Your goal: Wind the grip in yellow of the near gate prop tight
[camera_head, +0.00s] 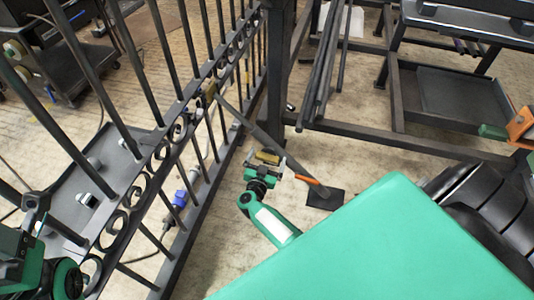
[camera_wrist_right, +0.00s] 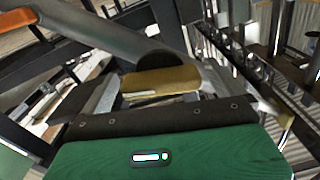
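The near gate prop is a grey pole (camera_head: 262,135) slanting from the black gate (camera_head: 165,150) down to a dark foot plate (camera_head: 325,199). An orange handle (camera_head: 307,180) sits near its lower end. My right gripper (camera_head: 267,163) is beside the pole's lower half. A yellow grip (camera_head: 267,157) lies between its fingertips. In the right wrist view the yellow grip (camera_wrist_right: 160,84) spans most of the gap between the fingers, with a dark round end behind it. Whether the fingers press on it is unclear. My left gripper (camera_head: 32,212) is at the lower left, its fingers unclear.
The gate's bars and rings fill the left side. A grey tray (camera_head: 85,200) stands behind it. Dark racks (camera_head: 455,95) and long bars stand at the back right. My green body covers the lower right. Bare floor (camera_head: 225,220) lies between gate and right arm.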

